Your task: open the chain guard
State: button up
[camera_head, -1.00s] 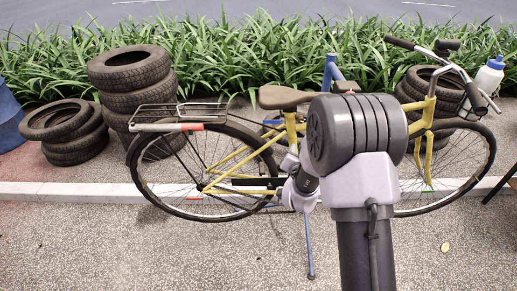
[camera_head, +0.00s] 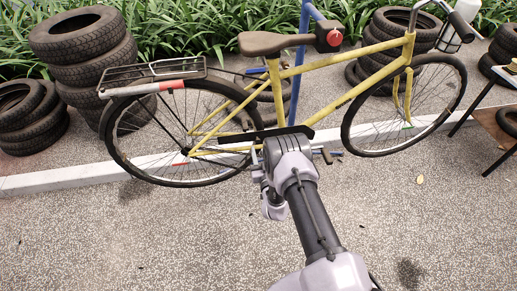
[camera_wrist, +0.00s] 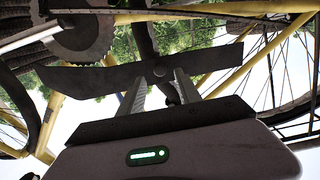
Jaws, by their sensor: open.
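The chain guard (camera_head: 262,135) is a long black strip low on the yellow bicycle (camera_head: 350,82), near the pedal crank. In the wrist view the dark guard (camera_wrist: 95,77) runs across the picture, beside a toothed chainring (camera_wrist: 88,38). My gripper (camera_wrist: 160,76) is open, its two pale fingers apart and pointing at the guard. The fingertips overlap the guard's middle in the picture; I cannot tell whether they touch it. In the head view my wrist hides the fingers and part of the guard.
Stacked tyres (camera_head: 88,60) stand behind the rear wheel, with more tyres (camera_head: 385,45) behind the front wheel. A small table (camera_head: 490,100) stands at right. A pale kerb (camera_head: 60,180) runs under the bicycle. The paving (camera_head: 150,245) in front is clear.

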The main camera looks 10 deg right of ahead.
aim_at(258, 141)
jog(key=w+b, duration=0.1)
jog(key=w, duration=0.3)
jog(key=shift+w, duration=0.4)
jog(key=shift+c, duration=0.3)
grip_shut()
jog(key=shift+s, duration=0.1)
dwell(0.6)
